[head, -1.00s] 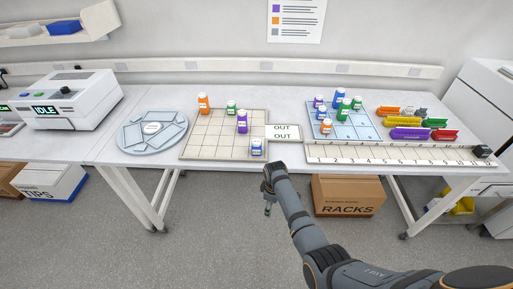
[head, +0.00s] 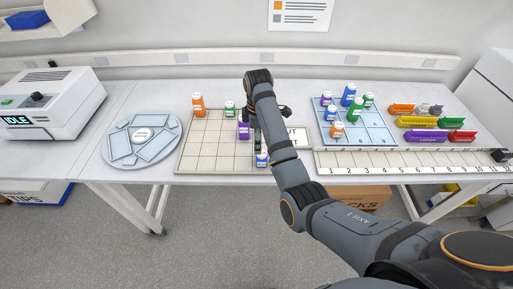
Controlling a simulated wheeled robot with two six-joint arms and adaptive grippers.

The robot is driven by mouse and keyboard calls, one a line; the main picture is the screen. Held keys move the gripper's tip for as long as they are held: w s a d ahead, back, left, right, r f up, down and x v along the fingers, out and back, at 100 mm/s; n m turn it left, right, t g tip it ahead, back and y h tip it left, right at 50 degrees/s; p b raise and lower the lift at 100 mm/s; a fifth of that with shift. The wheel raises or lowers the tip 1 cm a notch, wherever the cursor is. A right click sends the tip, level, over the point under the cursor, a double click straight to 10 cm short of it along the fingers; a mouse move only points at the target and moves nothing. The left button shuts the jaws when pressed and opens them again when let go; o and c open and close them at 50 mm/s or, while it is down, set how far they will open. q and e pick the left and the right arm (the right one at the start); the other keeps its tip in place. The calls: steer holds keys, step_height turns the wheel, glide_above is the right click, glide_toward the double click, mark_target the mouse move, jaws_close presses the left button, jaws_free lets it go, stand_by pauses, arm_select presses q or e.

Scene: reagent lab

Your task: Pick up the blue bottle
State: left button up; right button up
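A blue bottle (head: 262,159) with a white cap and label stands at the front right of the beige grid board (head: 205,150), partly covered by my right arm. My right arm comes in from the lower right and reaches over the board. Its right gripper (head: 257,146) points down close above or behind that bottle, mostly hidden by the arm, so its opening and any contact do not show. More blue bottles stand in the blue tray (head: 375,137): a tall one (head: 348,96) at the back and a smaller one (head: 331,113). My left gripper is out of view.
A purple bottle (head: 243,130) stands just left of the gripper, with a green bottle (head: 230,109) and an orange bottle (head: 198,105) behind. The OUT plate (head: 299,135) is right of the arm. A numbered strip (head: 400,164) and coloured racks (head: 417,122) lie further right.

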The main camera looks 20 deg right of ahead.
mark_target(261, 158)
steer(key=shift+s+f+b, duration=0.7)
steer(key=shift+f+b, duration=0.25)
steer(key=shift+f, duration=0.1)
steer(key=shift+f+p, duration=0.5)
steer(key=shift+f, duration=0.35)
steer(key=f, duration=0.1)
steer(key=f+p, duration=0.1)
steer(key=shift+w+d+f, duration=0.15)
steer(key=shift+d+f, duration=0.2)
step_height(261, 158, down, 3)
steer(key=shift+d+f+p, duration=0.1)
steer(key=shift+f+p, duration=0.05)
steer(key=shift+p, duration=0.3)
steer(key=shift+w+f, duration=0.1)
steer(key=c, duration=1.1)
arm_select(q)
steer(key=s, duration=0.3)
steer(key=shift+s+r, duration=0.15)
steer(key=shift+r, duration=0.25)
arm_select(e)
steer(key=shift+c, duration=0.5)
